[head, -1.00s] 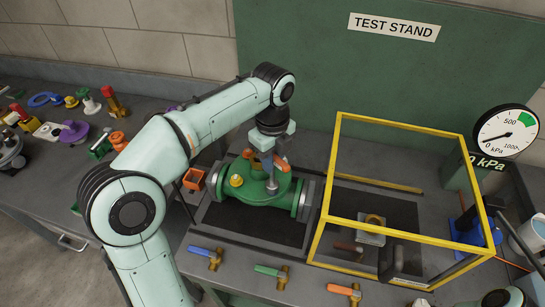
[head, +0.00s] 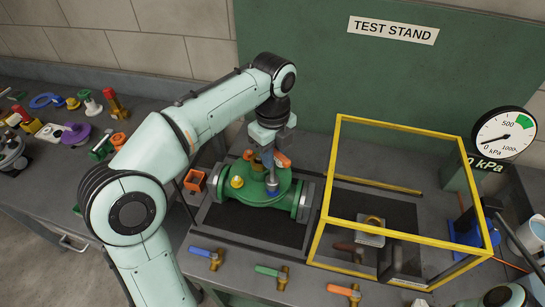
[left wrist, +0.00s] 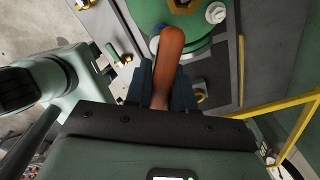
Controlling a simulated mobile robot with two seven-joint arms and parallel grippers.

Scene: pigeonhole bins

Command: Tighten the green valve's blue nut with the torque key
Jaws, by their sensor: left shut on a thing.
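The green valve (head: 245,193) lies on a dark mat on the bench, with a yellow cap on its left part. My left gripper (head: 268,148) is above the valve, shut on the torque key, whose orange handle (head: 283,160) sticks out beside the fingers. In the left wrist view the handle (left wrist: 171,45) lies between the jaws. The key's shaft points down to the blue nut (head: 272,188) on the right part of the valve's top. I cannot tell whether the key touches the nut. My right gripper is out of view.
A yellow-framed guard (head: 390,133) stands right of the valve. Blue, green and orange-handled taps (head: 207,257) line the bench front. The pressure gauge (head: 504,133) at right reads near 0 kPa. An orange open box (head: 194,180) stands left of the valve; loose parts crowd the left bench.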

